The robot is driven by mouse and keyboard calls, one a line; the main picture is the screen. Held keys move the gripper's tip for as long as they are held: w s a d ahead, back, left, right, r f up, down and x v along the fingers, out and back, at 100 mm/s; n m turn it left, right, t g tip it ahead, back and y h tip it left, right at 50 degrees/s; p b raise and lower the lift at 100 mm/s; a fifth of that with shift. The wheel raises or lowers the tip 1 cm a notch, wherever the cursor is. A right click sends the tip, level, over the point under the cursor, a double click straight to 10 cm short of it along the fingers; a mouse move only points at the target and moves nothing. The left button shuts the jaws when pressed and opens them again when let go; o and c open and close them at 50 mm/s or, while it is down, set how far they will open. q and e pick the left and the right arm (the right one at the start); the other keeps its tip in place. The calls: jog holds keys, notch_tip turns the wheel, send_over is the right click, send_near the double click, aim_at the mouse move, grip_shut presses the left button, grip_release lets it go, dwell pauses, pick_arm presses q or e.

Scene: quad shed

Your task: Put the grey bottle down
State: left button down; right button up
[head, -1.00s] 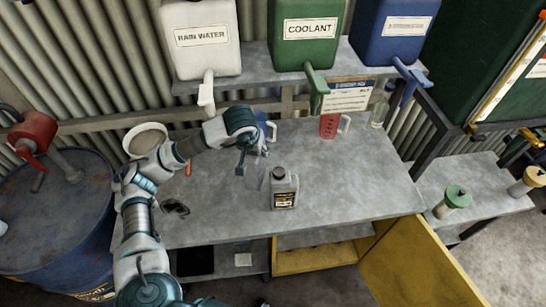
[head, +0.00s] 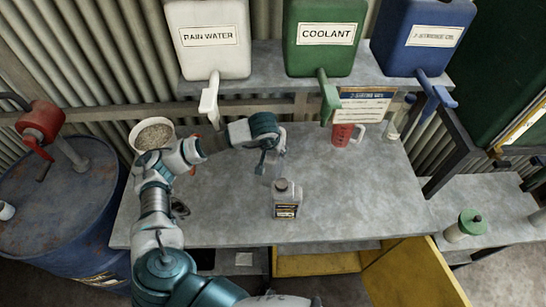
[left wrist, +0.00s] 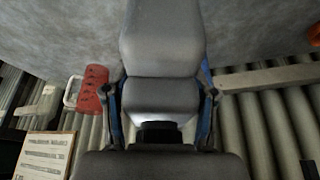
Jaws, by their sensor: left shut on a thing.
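The grey bottle (head: 286,199), with a dark label and a grey cap, appears upright over the grey bench top (head: 350,195), near its front middle. My left gripper (head: 272,160) reaches in from the left, just behind and above the bottle in the head view. In the left wrist view my left gripper (left wrist: 162,105) is shut, its fingers either side of a plain grey body, which I take as the grey bottle (left wrist: 162,45). The head view does not clearly show the finger contact, nor whether the base touches the bench. My right gripper is not in view.
A red jug (head: 342,135) stands at the back of the bench, and a pale bowl (head: 153,135) at the back left. Rain water (head: 212,40), coolant (head: 325,38) and blue (head: 425,38) containers stand on a shelf above. The bench right of the bottle is clear.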

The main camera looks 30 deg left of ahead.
pick_arm(q)
jog(key=f, duration=0.3)
jog(key=shift+w+d+f, duration=0.1)
jog(key=shift+d+f, duration=0.05)
jog(key=shift+d, duration=0.25)
jog(key=shift+a+f, duration=0.2)
jog(key=shift+a, duration=0.05)
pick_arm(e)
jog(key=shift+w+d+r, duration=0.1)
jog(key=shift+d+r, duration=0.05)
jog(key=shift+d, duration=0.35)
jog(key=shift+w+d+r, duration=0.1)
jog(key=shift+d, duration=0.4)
pick_arm(q)
jog(key=shift+c, duration=1.7)
grip_release()
jog(key=shift+a+f, duration=0.15)
jog(key=shift+a, duration=0.05)
jog(key=shift+d, duration=0.3)
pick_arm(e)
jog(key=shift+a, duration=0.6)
